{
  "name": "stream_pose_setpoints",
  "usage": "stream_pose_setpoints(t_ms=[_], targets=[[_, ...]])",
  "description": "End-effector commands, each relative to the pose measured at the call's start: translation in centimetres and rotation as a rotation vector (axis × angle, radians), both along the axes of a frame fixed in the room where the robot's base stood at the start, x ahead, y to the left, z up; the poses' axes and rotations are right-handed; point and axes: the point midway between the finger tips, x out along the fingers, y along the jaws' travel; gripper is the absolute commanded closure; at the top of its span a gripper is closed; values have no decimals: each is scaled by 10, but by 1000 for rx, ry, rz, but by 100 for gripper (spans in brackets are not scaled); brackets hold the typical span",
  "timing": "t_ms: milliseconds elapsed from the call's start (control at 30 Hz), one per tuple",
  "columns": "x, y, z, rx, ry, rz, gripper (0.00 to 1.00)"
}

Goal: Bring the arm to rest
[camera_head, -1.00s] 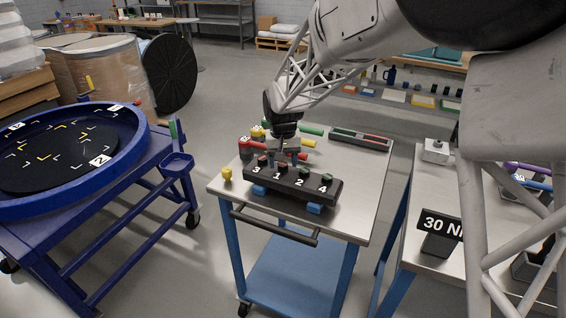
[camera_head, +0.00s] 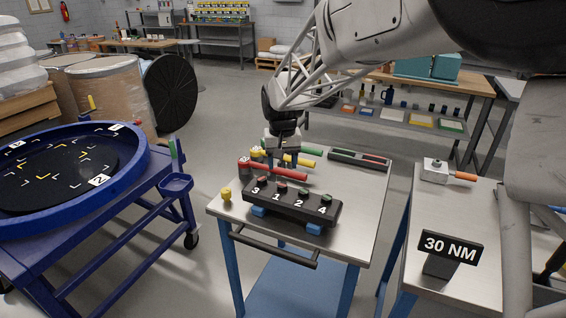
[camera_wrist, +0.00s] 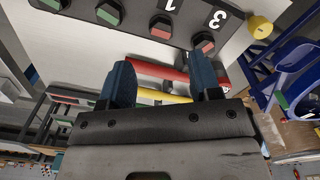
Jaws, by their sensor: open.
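My gripper (camera_head: 283,150) hangs over the back left part of the metal cart top (camera_head: 362,200), above several coloured handled tools. In the wrist view my gripper (camera_wrist: 165,85) shows two blue fingers spread wide with nothing held between them. A red-handled tool (camera_head: 275,168) and a yellow-handled tool (camera_head: 298,160) lie below and beyond the fingers. A black block (camera_head: 290,203) numbered 3, 1, 2, 4, with red and green pieces on its top, stands in front of the gripper and apart from it.
A yellow knob (camera_head: 226,195) stands at the cart's left edge. A black tray (camera_head: 358,160) lies at the back right. A "30 NM" sign (camera_head: 451,248) stands on the right-hand table. A blue round-topped stand (camera_head: 130,175) is at left. Open air lies above the cart.

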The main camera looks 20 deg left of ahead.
Motion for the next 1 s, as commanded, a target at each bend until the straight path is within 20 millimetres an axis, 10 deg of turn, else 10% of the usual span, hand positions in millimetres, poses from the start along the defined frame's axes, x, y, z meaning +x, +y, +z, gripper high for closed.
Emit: stream_pose_setpoints(t_ms=[467, 1000], targets=[[0, -21, 10, 5, -7, -17, 43], [-32, -185, 65, 33, -56, -151, 43]])
